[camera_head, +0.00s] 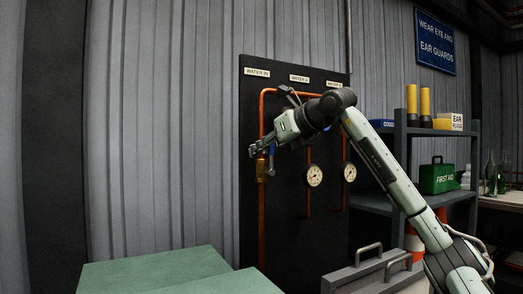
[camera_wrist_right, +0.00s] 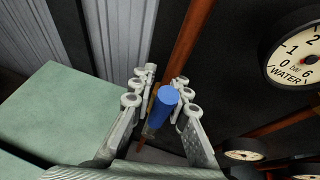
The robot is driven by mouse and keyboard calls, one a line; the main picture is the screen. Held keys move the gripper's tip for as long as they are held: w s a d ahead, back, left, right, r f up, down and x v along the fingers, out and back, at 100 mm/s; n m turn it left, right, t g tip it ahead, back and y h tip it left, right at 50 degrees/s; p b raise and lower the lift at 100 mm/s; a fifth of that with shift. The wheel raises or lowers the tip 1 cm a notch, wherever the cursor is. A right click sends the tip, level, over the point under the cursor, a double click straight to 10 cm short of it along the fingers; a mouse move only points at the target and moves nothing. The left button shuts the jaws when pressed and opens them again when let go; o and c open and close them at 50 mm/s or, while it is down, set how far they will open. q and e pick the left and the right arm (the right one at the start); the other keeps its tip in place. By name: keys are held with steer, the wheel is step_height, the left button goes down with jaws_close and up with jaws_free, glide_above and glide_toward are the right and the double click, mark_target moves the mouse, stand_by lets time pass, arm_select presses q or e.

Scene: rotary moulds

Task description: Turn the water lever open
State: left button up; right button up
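The water lever is a blue handle (camera_wrist_right: 165,98) on the copper pipe under the "WATER IN" label (camera_head: 257,72). In the right wrist view the blue handle lies between the two fingers of my right gripper (camera_wrist_right: 164,85). The fingers are apart, one on each side of it. Whether either finger touches it I cannot tell. My left gripper is in neither view.
The copper pipe (camera_head: 262,222) runs down a black panel (camera_head: 285,232) with two gauges (camera_head: 314,175). A large gauge (camera_wrist_right: 296,52) shows right in the wrist view. Green surfaces (camera_head: 160,268) stand lower left. A shelf (camera_head: 425,130) with a green first-aid box (camera_head: 438,178) stands right.

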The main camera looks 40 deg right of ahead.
steer(key=shift+o, duration=1.3)
steer(key=v, duration=1.2)
steer(key=shift+s+d+f, duration=0.1)
